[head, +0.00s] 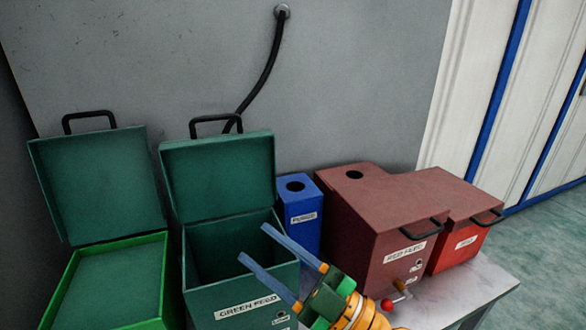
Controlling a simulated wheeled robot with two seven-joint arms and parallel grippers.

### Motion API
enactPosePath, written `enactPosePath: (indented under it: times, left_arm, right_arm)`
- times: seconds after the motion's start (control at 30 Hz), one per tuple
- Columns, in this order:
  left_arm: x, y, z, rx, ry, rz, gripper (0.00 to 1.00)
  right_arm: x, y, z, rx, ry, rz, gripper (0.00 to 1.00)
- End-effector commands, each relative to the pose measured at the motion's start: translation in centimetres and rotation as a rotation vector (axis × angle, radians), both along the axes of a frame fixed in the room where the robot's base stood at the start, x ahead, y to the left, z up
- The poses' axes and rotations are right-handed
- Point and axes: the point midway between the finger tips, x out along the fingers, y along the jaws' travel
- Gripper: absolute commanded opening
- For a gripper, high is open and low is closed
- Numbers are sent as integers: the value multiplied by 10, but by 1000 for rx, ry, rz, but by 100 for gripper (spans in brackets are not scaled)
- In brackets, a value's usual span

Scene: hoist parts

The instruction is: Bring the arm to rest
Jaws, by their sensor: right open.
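My right gripper (258,245) comes in from the bottom, its two blue fingers apart and empty. The fingers reach over the front right of the open green box labelled "GREEN FEED" (232,297). I cannot tell whether they touch it. The orange wrist and green gripper body show at the bottom middle. My left gripper is not in view.
A second green box (165,285) stands open at the left. A blue box (300,222) with a round hole, a closed dark red box (385,230) and a red box (462,243) stand to the right. Bare table (450,290) lies at the front right.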

Motion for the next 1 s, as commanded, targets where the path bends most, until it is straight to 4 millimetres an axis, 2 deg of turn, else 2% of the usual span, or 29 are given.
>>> enactPosePath:
  times: [0.03,0.07,0.1,0.13,0.17,0.2,0.27,0.3,0.4,0.5,0.6,0.7,0.73,0.87,1.0]
  left_arm:
    - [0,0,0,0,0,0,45]
    - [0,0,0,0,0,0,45]
    - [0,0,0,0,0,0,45]
    - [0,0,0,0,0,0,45]
    - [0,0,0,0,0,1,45]
    - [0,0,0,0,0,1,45]
    - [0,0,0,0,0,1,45]
    - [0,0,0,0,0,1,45]
    - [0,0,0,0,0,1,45]
    - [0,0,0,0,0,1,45]
    - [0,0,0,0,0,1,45]
    - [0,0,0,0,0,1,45]
    - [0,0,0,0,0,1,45]
    - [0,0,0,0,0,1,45]
    - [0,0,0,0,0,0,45]
  right_arm:
    - [23,-37,-1,160,113,-202,51]
    - [38,-65,-11,228,200,-342,51]
    - [51,-99,-35,274,327,-511,51]
    - [55,-121,-58,287,428,-621,51]
    - [56,-140,-83,283,532,-717,51]
    - [50,-160,-117,259,665,-824,51]
    - [33,-182,-164,199,854,-940,51]
    - [19,-191,-191,151,965,-992,51]
    - [-24,-203,-245,22,1211,-1062,51]
    - [-70,-206,-282,-108,1419,-1074,51]
    - [-117,-204,-308,-238,1603,-1048,51]
    - [-165,-199,-324,-369,1772,-986,51]
    - [-169,-198,-333,-390,1795,-977,51]
    - [-162,-197,-382,-408,1813,-980,51]
    - [-167,-197,-438,-431,1837,-977,51]
